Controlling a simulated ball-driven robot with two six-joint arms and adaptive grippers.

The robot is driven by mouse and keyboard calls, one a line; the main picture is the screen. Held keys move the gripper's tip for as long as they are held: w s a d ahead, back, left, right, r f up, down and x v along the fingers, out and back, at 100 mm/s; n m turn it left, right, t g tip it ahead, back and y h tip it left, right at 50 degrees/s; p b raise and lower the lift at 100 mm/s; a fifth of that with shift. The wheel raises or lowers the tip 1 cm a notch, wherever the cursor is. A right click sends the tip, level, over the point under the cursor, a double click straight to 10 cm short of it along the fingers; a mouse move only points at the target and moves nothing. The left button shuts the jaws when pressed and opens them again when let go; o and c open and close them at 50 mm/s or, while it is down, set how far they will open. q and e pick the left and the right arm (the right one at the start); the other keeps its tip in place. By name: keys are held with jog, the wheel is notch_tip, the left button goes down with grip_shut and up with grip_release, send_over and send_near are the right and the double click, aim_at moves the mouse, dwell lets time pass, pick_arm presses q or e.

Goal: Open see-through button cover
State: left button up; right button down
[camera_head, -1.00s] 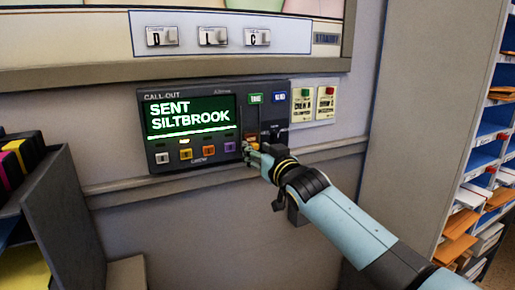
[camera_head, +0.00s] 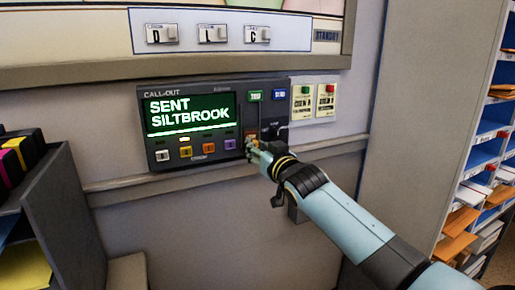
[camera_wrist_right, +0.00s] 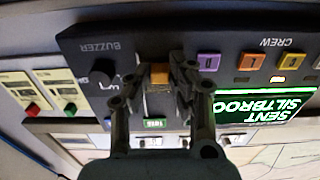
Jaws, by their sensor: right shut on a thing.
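A dark call-out panel (camera_head: 143,125) is on the wall, with a green screen reading SENT SILTBROOK. My right gripper (camera_head: 251,146) is at the panel's lower right, beside the row of crew buttons. In the right wrist view its fingers (camera_wrist_right: 159,70) are shut on a small orange block (camera_wrist_right: 159,76) at the panel face. A slot or shaft runs from the block toward the green key. I cannot clearly make out a see-through cover; the fingers hide part of this spot. My left gripper is not in view.
Close to the gripper are a purple button (camera_head: 230,145), a green key (camera_head: 255,96) and a black buzzer knob (camera_wrist_right: 102,72). Two cream plates with a green button (camera_head: 305,90) and a red button (camera_head: 330,88) are at the right. A ledge runs below the panel.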

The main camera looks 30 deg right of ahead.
aim_at(250, 121)
notch_tip(250, 121, up, 6)
jog(key=p, duration=0.5)
jog(key=shift+f, duration=0.15)
jog(key=c, duration=1.2)
grip_release()
jog(key=s, duration=1.2)
jog(key=shift+a, duration=0.35)
